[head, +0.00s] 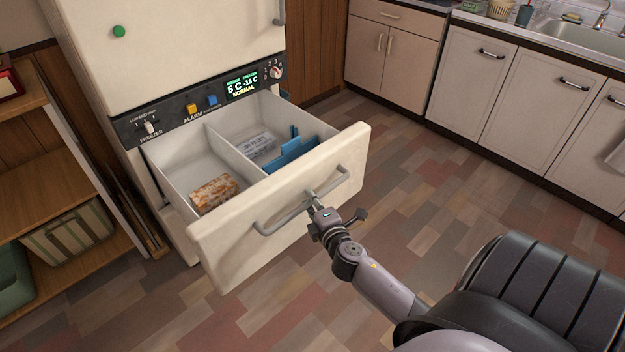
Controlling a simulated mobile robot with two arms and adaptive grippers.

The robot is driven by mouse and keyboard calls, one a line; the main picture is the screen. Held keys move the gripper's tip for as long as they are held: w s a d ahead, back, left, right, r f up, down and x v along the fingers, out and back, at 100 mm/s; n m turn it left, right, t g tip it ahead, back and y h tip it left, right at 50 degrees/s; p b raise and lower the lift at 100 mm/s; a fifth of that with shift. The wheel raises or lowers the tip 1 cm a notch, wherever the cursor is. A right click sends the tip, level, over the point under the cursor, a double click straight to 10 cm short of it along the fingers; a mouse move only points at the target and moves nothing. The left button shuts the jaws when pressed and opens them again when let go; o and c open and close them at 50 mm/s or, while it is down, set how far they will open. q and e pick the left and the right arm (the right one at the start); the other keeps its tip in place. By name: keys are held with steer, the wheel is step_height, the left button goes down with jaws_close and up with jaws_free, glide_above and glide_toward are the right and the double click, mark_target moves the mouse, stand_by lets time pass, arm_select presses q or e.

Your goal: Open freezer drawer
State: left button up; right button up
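The freezer drawer (290,222) is pulled well out from the white fridge-freezer (187,50), and its inside shows. A long grey bar handle (275,222) runs across its front. My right gripper (318,203) is at the handle's middle, with a fingertip touching or overlapping the bar. Its fingers are small and partly hidden here, so I cannot tell whether they are closed around the bar. My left gripper is not in view.
A divider splits the drawer, with an orange-white package (214,192) on the left and a blue item (290,153) on the right. Wooden shelves (35,185) stand at left, white cabinets (500,90) at right. The floor (430,180) between is clear.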

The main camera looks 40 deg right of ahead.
steer(key=o, duration=0.3)
steer(key=v, duration=1.2)
stand_by(0.4)
